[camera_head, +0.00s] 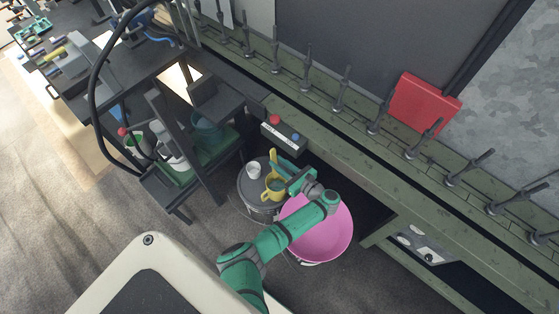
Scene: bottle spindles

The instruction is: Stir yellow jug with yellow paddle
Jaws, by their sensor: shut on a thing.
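The yellow jug (275,190) stands on a round dark drum top, just left of my gripper. The yellow paddle (273,160) shows as a yellow upright piece above the jug. My gripper (283,171) is shut on the paddle, at the end of my green arm. The paddle's lower part is hidden by the jug and gripper, so I cannot tell whether it is inside the jug.
A white cup (254,169) stands on the drum (250,193) beside the jug. A pink basin (325,236) is under my arm. A control box with red and blue buttons (284,134) sits behind, on the green bench (370,180). A dark shelf cart with bottles is at left.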

